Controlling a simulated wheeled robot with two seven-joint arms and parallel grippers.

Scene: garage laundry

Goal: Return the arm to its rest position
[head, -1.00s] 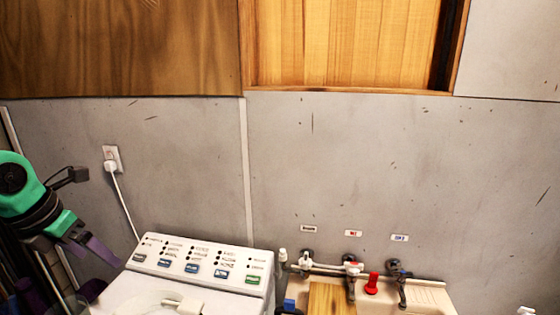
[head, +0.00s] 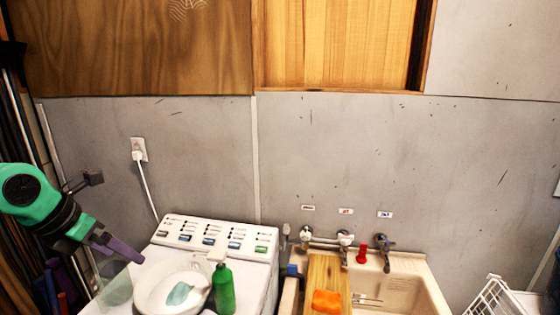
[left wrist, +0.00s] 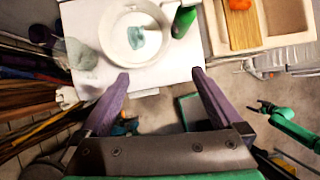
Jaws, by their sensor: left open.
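My left gripper (head: 118,250) is at the left in the head view, its purple fingers angled down toward the washing machine (head: 225,229). In the left wrist view my left gripper (left wrist: 160,75) shows its two purple fingers spread apart with nothing between them. The fingertips overlap the front edge of the white machine top in that view. Part of a green arm, which looks like my right one, shows at the right of the left wrist view.
On the machine are a white basin (head: 157,293) with a pale teal piece inside, a green bottle (head: 224,289) and a translucent container (head: 115,284). A sink (head: 408,277) with a wooden board (head: 323,272) and an orange sponge (head: 326,301) stands right. A white rack (head: 490,296) is farther right.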

